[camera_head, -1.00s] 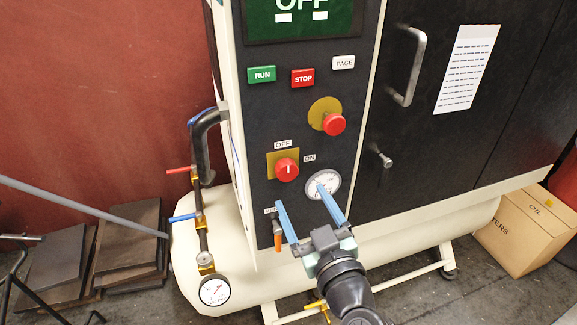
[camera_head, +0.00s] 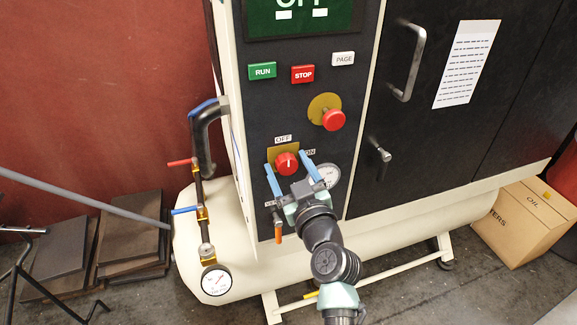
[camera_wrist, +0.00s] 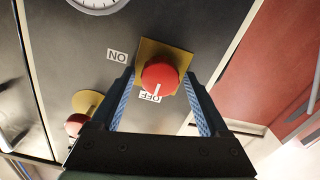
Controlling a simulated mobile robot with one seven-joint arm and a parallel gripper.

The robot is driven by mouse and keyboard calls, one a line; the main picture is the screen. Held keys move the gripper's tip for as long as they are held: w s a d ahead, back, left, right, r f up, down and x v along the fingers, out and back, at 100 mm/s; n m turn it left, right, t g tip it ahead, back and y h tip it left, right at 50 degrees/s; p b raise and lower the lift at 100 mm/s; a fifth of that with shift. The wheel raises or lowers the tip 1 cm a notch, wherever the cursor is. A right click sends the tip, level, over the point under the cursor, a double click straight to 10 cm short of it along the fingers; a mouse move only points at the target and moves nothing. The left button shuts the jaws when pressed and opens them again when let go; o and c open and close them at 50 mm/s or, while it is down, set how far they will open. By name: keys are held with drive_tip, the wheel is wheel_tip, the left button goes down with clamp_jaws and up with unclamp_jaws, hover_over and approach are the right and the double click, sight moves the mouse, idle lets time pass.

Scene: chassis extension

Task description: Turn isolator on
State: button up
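The isolator is a round red knob (camera_head: 287,163) on a yellow square plate (camera_head: 283,152) on the dark panel. An OFF label (camera_head: 283,139) is above it and an ON label (camera_head: 310,152) is to its right. The white mark on the knob points up toward OFF. In the wrist view the knob (camera_wrist: 160,78) appears upside down, between and beyond the two blue fingers. My gripper (camera_head: 288,164) is open, with one finger on each side of the knob. I cannot tell whether the fingers touch it.
A red emergency button (camera_head: 333,120) stands out up and right of the knob. A gauge (camera_head: 325,176) is just right of my gripper, and an orange-handled valve (camera_head: 278,235) is below. RUN (camera_head: 262,71) and STOP (camera_head: 303,74) buttons are higher up.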

clamp_jaws()
drive_tip(key=shift+m, duration=0.3)
drive_tip(key=m+b, duration=0.1)
drive_tip(key=m, duration=0.2)
drive_tip(key=shift+m, duration=0.3)
drive_tip(key=m, duration=0.4)
drive_tip(key=shift+d+b, duration=0.1)
drive_tip(key=shift+b, duration=0.25)
drive_tip(key=m, duration=0.5)
drive_tip(key=shift+p, duration=0.35)
drive_tip(key=shift+d+m+p, duration=0.15)
drive_tip(key=shift+m+p, duration=0.4)
drive_tip(key=shift+m, duration=1.85)
